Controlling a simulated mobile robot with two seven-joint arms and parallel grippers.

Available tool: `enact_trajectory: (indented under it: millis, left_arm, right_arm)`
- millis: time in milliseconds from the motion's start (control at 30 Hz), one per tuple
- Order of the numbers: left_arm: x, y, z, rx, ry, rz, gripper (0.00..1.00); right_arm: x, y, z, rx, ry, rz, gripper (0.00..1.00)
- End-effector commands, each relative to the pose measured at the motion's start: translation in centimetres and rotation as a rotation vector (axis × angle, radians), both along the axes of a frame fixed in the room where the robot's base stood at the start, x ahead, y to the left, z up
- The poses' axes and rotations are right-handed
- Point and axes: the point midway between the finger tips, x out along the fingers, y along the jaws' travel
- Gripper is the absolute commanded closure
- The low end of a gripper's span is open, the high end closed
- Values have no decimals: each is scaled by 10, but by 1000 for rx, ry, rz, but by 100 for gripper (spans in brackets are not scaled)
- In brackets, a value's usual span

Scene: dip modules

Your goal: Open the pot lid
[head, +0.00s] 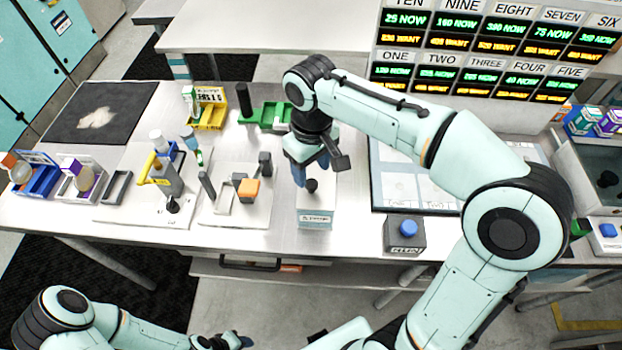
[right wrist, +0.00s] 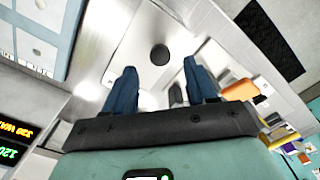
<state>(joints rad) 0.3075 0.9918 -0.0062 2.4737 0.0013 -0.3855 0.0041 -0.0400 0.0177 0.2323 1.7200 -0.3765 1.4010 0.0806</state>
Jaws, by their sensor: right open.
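The pot (head: 315,219) is a pale box with a small label on its front, at the middle of the table's front edge. Its light lid bears a round black knob (head: 312,186), which also shows in the right wrist view (right wrist: 160,55). My right gripper (head: 305,176) hangs over the pot with its blue fingers pointing down. In the right wrist view its fingers (right wrist: 160,68) are spread apart and empty, with the knob beyond and between their tips. My left gripper (head: 228,341) is low at the bottom edge, away from the table; its jaws are unclear.
Left of the pot is a white board with an orange block (head: 248,190) and grey posts. A grey box with a blue button (head: 406,232) stands to the right. Green (head: 268,115) and yellow (head: 208,115) trays lie behind. A lit number board (head: 490,60) stands at the back right.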

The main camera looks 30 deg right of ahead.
Motion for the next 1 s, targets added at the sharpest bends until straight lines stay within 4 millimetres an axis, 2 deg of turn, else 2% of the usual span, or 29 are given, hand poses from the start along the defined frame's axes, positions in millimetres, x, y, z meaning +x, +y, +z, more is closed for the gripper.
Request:
enact_trajectory:
  millis: [33,100,233,400,633,667,800,833,1000]
  left_arm:
    - [-3,0,-4,0,3,0,57]
    - [-5,0,-6,0,6,0,57]
    - [-6,0,-8,0,7,0,57]
    - [-7,0,-9,0,8,0,57]
    - [-7,0,-9,0,7,0,57]
    - [-7,0,-9,0,7,0,57]
    - [-7,0,-9,0,7,0,57]
    - [-7,0,-9,0,7,0,57]
    - [-7,0,-9,0,8,0,57]
  right_arm:
    - [-1,0,-12,-1,5,-1,44]
    - [-1,0,-23,0,5,-1,44]
    - [0,0,-37,1,2,-1,44]
    - [0,0,-44,1,0,-1,44]
    - [0,0,-44,1,-1,-1,44]
    - [0,0,-44,1,-1,-1,47]
    - [0,0,-44,1,-1,-1,92]
    - [0,0,-44,1,-1,0,100]
    - [0,0,-44,2,-1,-1,100]
